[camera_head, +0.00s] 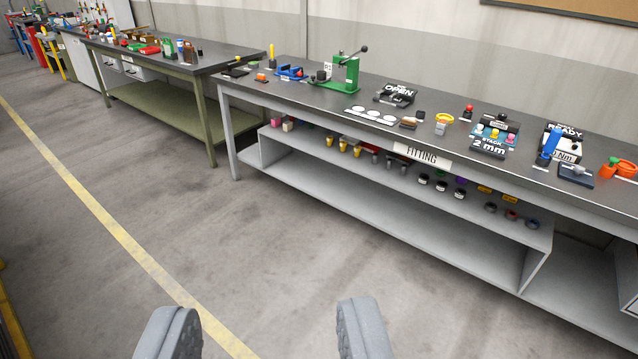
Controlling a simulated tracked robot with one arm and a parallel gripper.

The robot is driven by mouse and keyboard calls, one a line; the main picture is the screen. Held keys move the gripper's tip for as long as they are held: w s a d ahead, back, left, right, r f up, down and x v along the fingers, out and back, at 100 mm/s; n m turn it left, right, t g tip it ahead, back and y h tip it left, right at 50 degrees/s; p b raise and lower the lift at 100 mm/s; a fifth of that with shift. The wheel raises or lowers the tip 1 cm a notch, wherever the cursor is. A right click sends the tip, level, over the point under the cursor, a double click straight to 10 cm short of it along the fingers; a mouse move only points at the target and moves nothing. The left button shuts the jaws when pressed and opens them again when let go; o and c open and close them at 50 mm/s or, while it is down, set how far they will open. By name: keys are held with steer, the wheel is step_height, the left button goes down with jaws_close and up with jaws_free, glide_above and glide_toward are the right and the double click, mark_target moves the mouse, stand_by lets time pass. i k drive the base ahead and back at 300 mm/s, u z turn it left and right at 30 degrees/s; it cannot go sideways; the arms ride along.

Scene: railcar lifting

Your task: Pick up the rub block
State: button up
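My gripper (266,331) shows at the bottom edge, its two grey fingers wide apart with only bare floor between them. It is open and empty, well away from the benches. I cannot single out the rub block for certain at this distance. A small brown and dark block (408,123) lies on the grey bench top (300,92), right of a white plate with round spots. Whether it is the rub block I cannot tell.
The grey bench bears a green press (347,74), blue vise (290,72), orange clamp (617,168) and black signs. Its lower shelf (400,200) holds small coloured parts under a FITTING label (422,156). An olive bench (205,110) stands left. The floor ahead is clear, with a yellow line (110,215).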

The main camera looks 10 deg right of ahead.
mark_target(405, 122)
steer(key=z, duration=0.1)
steer(key=i, duration=1.65)
steer(key=z, duration=0.2)
steer(key=i, duration=2.55)
steer(key=z, duration=0.05)
